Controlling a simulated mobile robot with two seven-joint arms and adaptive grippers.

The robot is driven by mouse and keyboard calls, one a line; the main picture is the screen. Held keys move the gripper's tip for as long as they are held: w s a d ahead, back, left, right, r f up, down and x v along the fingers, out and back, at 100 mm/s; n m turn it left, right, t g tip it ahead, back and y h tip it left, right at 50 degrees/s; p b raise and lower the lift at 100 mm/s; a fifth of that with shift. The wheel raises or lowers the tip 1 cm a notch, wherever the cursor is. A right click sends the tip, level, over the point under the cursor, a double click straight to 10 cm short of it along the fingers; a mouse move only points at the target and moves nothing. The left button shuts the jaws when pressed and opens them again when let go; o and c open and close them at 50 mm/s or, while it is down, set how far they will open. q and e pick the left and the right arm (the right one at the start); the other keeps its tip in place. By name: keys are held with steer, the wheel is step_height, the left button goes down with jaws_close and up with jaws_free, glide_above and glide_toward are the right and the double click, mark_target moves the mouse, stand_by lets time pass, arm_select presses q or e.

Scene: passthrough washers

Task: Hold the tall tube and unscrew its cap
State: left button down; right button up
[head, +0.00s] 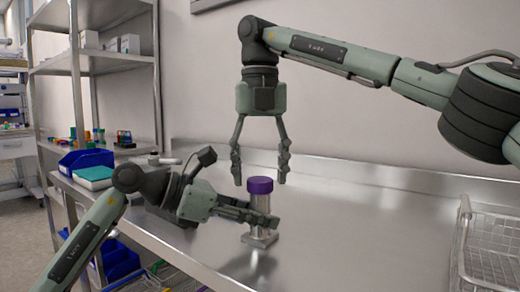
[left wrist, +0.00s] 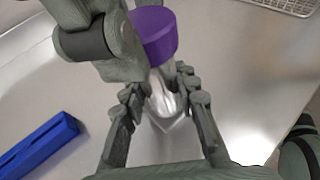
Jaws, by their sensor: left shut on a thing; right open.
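The tall tube (head: 261,203) is clear or silvery with a wide purple cap (head: 261,186), and stands upright on a square metal base (head: 260,239) on the bench. My left gripper (head: 262,216) comes in from the left and is shut on the tube's body below the cap. In the left wrist view, its fingers (left wrist: 158,92) close around the tube under the purple cap (left wrist: 153,36). My right gripper (head: 261,178) points down from above, open and empty, its fingertips apart on either side of the cap. Part of it hides the cap's left edge in the left wrist view.
A wire basket (head: 490,255) stands at the right. A wall runs behind.

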steer(key=shift+f, duration=0.45)
steer(key=c, duration=1.2)
steer(key=n, duration=0.9)
steer(key=shift+n, duration=0.3)
steer(key=shift+r, duration=0.15)
steer(key=shift+r, duration=1)
